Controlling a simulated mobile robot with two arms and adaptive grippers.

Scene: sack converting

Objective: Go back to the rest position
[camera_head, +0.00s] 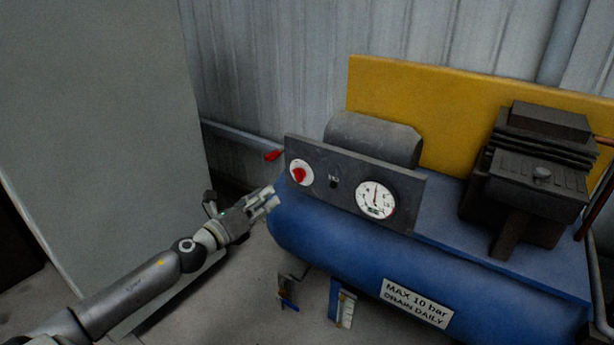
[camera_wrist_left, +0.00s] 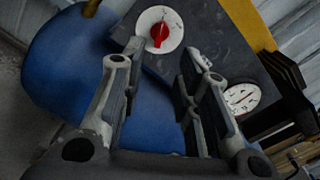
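My left gripper (camera_head: 264,202) is in front of the left end of the compressor's grey control panel (camera_head: 338,184). Its fingers are apart with nothing between them, as the left wrist view also shows (camera_wrist_left: 165,52). The red knob (camera_head: 298,175) on its white round dial is just beyond the fingertips, up and to the right, and the gripper looks clear of it. In the left wrist view the knob (camera_wrist_left: 159,34) shows past the fingertips. The white pressure gauge (camera_head: 376,199) is to the right on the panel. My right gripper is not in view.
The blue compressor tank (camera_head: 330,250) fills the right side, with a motor block (camera_head: 530,165) and a yellow board (camera_head: 430,105) behind. A red lever end (camera_head: 272,155) sticks out left of the panel. A large grey panel (camera_head: 90,120) stands at left. Floor shows below.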

